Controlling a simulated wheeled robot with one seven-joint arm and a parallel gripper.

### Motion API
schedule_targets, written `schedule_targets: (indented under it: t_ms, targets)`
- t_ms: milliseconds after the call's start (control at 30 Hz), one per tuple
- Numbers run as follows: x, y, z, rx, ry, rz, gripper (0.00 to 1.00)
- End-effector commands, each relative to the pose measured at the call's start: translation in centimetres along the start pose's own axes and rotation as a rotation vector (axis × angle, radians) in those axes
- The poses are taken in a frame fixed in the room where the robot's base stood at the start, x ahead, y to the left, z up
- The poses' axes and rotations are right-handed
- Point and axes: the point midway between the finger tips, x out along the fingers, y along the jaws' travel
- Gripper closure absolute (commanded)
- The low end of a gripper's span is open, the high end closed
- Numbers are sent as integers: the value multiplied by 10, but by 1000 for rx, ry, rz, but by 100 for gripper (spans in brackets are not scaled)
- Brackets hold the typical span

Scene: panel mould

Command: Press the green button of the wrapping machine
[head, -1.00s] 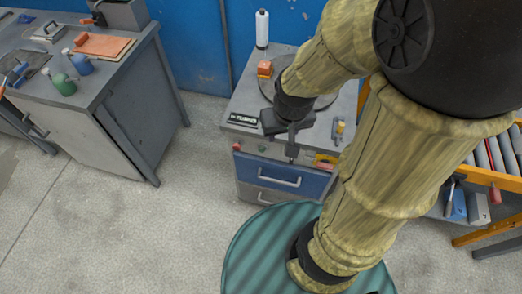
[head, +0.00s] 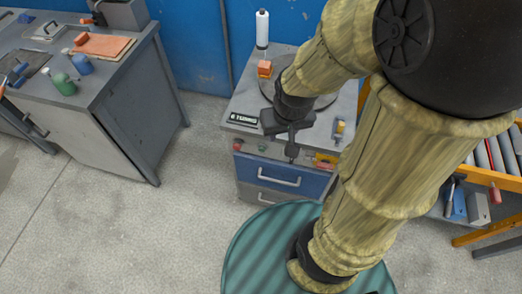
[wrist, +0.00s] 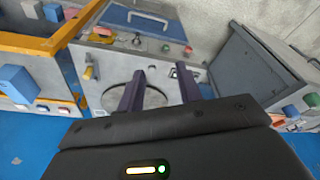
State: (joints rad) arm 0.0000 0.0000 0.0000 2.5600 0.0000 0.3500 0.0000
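The wrapping machine (head: 240,105) is a grey cabinet with a round turntable on top and a front control strip above a blue drawer. The small green button (head: 262,148) is on that strip, right of a red button (head: 237,146). In the wrist view the machine appears turned round, with the green button (wrist: 166,48) left of the red one (wrist: 188,50). My gripper (head: 291,150) is at the front of the machine, right of the green button in the head view. In the wrist view my gripper (wrist: 160,70) has its two fingers apart, with nothing between them. No contact with the button is visible.
A white roll (head: 262,28) and an orange block (head: 264,69) are at the machine's back. A black display (head: 243,120) is at its front left. A yellow-red switch (head: 325,161) is right of my gripper. A grey workbench (head: 95,100) stands left, an orange rack (head: 490,178) right.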

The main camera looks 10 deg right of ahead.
Motion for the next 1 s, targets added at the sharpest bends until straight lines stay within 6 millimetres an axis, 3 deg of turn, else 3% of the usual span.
schedule_targets:
  t_ms: [33, 167, 1000]
  targets:
    - [0, 0, 0, 0, 0, 0, 75]
    - [0, 0, 0, 0, 0, 0, 100]
    - [0, 0, 0, 0, 0, 0, 100]
